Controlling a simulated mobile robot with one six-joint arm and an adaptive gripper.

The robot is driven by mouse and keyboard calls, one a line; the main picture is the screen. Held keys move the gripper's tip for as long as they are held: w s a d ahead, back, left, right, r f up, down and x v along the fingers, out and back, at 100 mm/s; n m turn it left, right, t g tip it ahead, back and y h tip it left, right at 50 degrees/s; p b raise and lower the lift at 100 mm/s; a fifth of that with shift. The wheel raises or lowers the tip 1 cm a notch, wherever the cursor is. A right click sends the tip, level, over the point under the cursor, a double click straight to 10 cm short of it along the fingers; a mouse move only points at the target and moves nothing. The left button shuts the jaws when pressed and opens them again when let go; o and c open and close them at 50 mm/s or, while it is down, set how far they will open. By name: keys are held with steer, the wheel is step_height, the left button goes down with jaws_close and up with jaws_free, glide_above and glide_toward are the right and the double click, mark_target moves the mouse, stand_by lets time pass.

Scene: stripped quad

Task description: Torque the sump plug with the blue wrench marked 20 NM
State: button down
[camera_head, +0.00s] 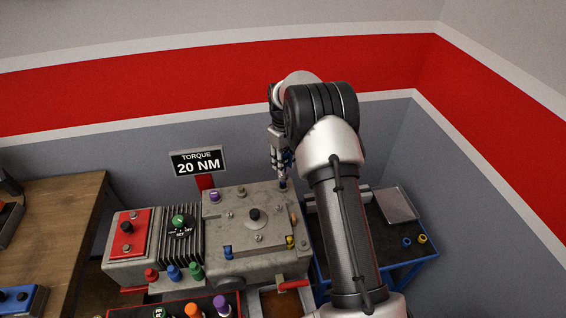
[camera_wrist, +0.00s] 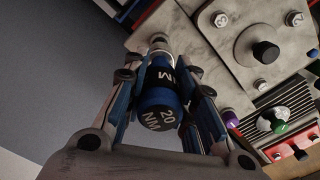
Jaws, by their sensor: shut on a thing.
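My gripper (camera_head: 280,160) is above the far right corner of the grey engine block (camera_head: 226,259). In the wrist view, my gripper (camera_wrist: 163,82) is shut on the blue wrench (camera_wrist: 158,112), whose end reads 20 NM. The wrench points away from the wrist camera, and its silver socket end (camera_wrist: 159,44) is at the corner of the block. I cannot tell whether it is seated on a plug there; the sump plug itself is hidden or not clear to me. A sign (camera_head: 198,162) behind the block reads TORQUE 20 NM.
A rack (camera_head: 170,309) with coloured-handled tools stands in front of the block. A red-topped unit (camera_head: 128,236) and a finned unit are on the left. A wooden bench (camera_head: 50,215) is farther left. A blue-framed cart (camera_head: 395,262) with small rings stands right of my arm.

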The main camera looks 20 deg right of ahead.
mark_target(283, 151)
steer(key=shift+r, duration=0.4)
steer(key=shift+r+p, duration=1.45)
steer(key=shift+r, duration=0.6)
steer(key=shift+f, duration=0.1)
